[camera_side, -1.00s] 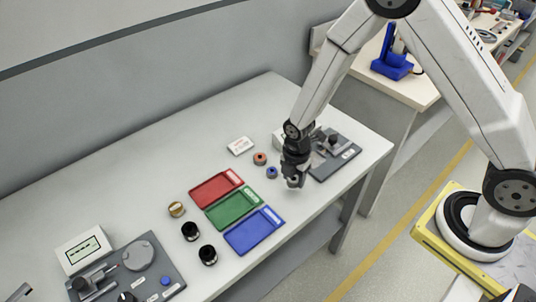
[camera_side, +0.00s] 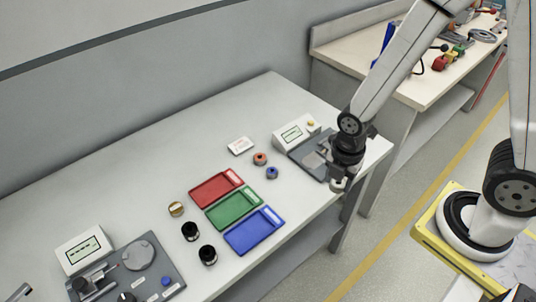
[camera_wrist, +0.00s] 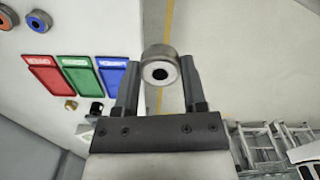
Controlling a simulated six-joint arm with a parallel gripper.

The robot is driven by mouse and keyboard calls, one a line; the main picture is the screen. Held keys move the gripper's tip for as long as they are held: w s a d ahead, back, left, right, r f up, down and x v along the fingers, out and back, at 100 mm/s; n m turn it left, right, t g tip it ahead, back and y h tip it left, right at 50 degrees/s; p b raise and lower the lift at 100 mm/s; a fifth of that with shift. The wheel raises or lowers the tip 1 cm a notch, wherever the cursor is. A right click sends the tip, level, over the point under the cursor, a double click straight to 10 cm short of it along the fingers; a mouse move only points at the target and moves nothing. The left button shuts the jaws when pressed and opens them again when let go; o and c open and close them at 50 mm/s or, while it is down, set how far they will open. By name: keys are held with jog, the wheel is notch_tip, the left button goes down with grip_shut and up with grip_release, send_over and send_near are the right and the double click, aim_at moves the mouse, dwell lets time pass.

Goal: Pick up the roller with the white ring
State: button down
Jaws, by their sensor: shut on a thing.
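My gripper (camera_side: 341,184) is shut on a roller with a white ring and a dark centre hole. The roller (camera_wrist: 160,70) shows clearly between the two fingertips in the wrist view. In the side view, the gripper is above the right end of the table, beside the grey fixture plate, and the roller (camera_side: 338,186) is small there. An orange-ringed roller (camera_side: 260,158) and a blue-ringed roller (camera_side: 272,172) stand on the table to the left of the gripper.
Red (camera_side: 201,194), green (camera_side: 220,216) and blue (camera_side: 241,241) trays lie mid-table. A display box with a grey plate (camera_side: 300,152) stands behind the gripper.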

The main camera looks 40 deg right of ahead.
jog(key=shift+s+d+r, duration=0.1)
jog(key=shift+s+r, duration=0.25)
jog(key=shift+s, duration=0.4)
